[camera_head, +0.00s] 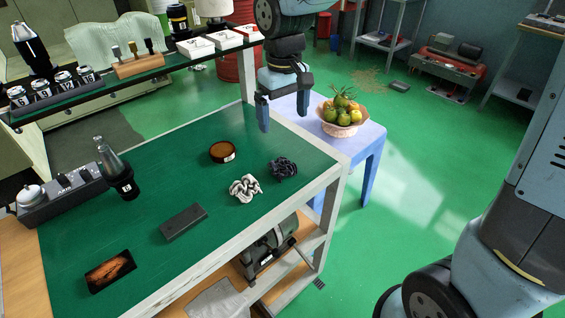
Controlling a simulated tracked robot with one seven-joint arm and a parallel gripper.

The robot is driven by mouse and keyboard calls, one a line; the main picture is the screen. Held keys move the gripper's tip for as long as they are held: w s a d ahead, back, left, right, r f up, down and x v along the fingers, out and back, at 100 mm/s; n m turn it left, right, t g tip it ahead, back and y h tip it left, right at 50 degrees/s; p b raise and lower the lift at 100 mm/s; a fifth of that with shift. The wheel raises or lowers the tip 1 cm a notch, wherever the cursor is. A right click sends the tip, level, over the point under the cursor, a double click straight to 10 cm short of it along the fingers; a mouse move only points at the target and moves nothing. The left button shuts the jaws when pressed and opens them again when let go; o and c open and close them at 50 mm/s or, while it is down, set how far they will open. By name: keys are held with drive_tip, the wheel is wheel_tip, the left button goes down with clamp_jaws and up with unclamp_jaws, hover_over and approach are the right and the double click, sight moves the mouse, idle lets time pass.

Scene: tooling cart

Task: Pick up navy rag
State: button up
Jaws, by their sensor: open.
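The navy rag (284,167) is a dark crumpled bundle on the green cart top, near its right edge. My gripper (285,117) hangs pointing down above the back right part of the cart, higher than the rag and behind it in the picture. Its two fingers are apart with nothing visible between them. The rag is fully in view and not touched by the gripper.
A white crumpled rag (244,188) lies just left of the navy rag. A round brown tin (222,152) and a dark grey block (184,222) are also on the cart. A raised shelf (130,82) runs along the back. A fruit basket (341,122) stands on a lilac table to the right.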

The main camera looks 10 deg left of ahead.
hover_over(283, 162)
drive_tip(key=f, duration=0.8)
drive_tip(key=shift+a, duration=0.2)
drive_tip(key=shift+d+f, duration=0.2)
drive_tip(key=shift+f, duration=2.85)
drive_tip(key=c, duration=1.1)
